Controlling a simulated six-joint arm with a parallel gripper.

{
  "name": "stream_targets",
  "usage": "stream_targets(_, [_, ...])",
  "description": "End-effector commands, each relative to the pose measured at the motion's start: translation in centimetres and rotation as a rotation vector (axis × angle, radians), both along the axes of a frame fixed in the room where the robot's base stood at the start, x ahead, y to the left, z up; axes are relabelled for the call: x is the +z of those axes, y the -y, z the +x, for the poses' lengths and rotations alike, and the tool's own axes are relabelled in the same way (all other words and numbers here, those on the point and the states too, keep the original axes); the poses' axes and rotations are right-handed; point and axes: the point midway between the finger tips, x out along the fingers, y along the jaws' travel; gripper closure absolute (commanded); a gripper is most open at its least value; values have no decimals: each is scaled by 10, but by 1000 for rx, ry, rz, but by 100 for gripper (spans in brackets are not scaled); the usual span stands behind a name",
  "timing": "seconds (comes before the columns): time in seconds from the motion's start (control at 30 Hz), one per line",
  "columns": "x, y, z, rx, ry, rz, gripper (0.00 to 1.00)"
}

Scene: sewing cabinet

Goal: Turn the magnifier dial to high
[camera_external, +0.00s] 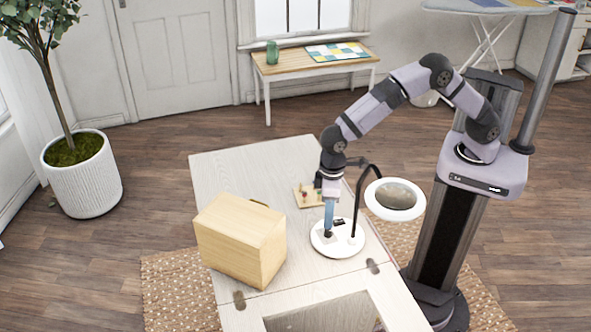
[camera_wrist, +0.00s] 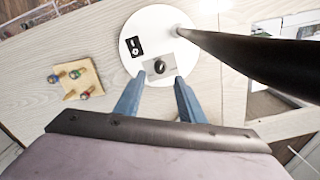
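The magnifier (camera_external: 395,196) is a round lens in a white ring on a black bent arm. The arm rises from a round white base (camera_external: 347,246) on the cabinet top. In the wrist view, the base carries a black dial (camera_wrist: 160,67) on a grey plate, with a black marked panel (camera_wrist: 134,47) to its left. My gripper (camera_wrist: 157,80) has two blue fingers, spread apart, with their tips just short of the dial and on either side of it. It also shows in the external view (camera_external: 328,232), pointing down over the base. The dial's setting is too small to read.
A wooden box (camera_external: 241,238) stands left of the base. A small wooden board with several coloured pegs (camera_wrist: 76,80) lies behind the base. The magnifier's black arm (camera_wrist: 235,50) rises close to my gripper's right. The cabinet top (camera_external: 235,170) is clear at the back left.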

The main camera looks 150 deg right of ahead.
Motion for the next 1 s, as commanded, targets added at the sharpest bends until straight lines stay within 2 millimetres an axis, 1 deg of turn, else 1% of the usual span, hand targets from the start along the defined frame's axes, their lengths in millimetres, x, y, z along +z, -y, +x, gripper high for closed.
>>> stream_targets(0.1, [11,0,0,0,2,-1,64])
stream_targets(0.2, [16,0,0,0,0,-1,64])
stream_targets(0.53, [18,0,0,1,0,0,64])
stream_targets(0.63, [18,0,0,29,0,0,64])
stream_targets(0.77, [18,-1,0,149,-1,1,64])
stream_targets(0.9, [17,-1,-1,312,-1,0,64])
stream_targets(1.0, [17,-2,-1,390,-1,0,64])
